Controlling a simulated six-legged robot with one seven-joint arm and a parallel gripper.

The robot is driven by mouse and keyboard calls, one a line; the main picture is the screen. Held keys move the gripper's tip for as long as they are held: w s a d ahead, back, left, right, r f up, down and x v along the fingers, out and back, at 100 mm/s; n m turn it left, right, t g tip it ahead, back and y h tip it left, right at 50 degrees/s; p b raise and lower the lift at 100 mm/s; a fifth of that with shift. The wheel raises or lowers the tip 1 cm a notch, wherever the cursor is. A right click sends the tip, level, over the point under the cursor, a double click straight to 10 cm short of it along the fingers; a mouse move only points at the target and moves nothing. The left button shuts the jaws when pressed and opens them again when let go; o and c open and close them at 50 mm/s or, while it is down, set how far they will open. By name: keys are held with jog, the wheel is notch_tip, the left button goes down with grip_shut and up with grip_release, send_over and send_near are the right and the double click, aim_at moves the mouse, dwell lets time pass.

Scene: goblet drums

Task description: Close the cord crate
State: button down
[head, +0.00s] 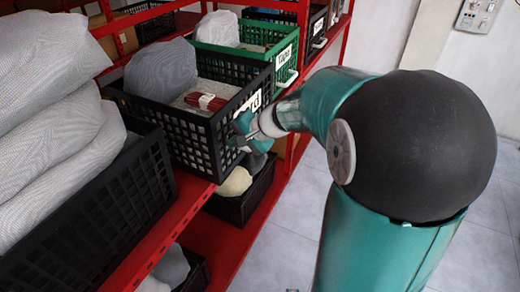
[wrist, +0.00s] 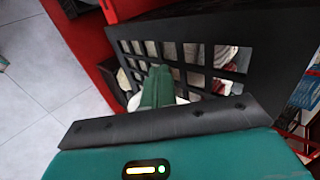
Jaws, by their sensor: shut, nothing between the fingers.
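The cord crate (head: 196,141) is a black lattice crate on the red shelf. It holds a red cord bundle (head: 206,101) and a grey cloth-like lump. Its front wall, with a partly hidden white label, stands at or slightly past the shelf edge. My gripper (head: 243,132) is at that front wall, covering part of it. In the wrist view the green fingers of my gripper (wrist: 158,88) are together and empty, pointing at the black lattice wall (wrist: 135,47). I cannot tell whether they touch it.
A green crate (head: 235,58) stands behind the cord crate, and another black crate (head: 100,215) with grey rolls stands nearer. The red shelf edge (head: 165,238) runs past them. A lower shelf holds a black bin (head: 240,205). The tiled floor (head: 285,245) in front is clear.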

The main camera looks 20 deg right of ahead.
aim_at(224, 133)
jog(key=w+a, duration=0.1)
jog(key=w, duration=0.1)
jog(key=w+a, duration=0.2)
jog(key=shift+w+a, duration=0.2)
jog(key=shift+w+a+r, duration=0.1)
jog(key=shift+w+a, duration=0.25)
jog(key=shift+a, duration=0.05)
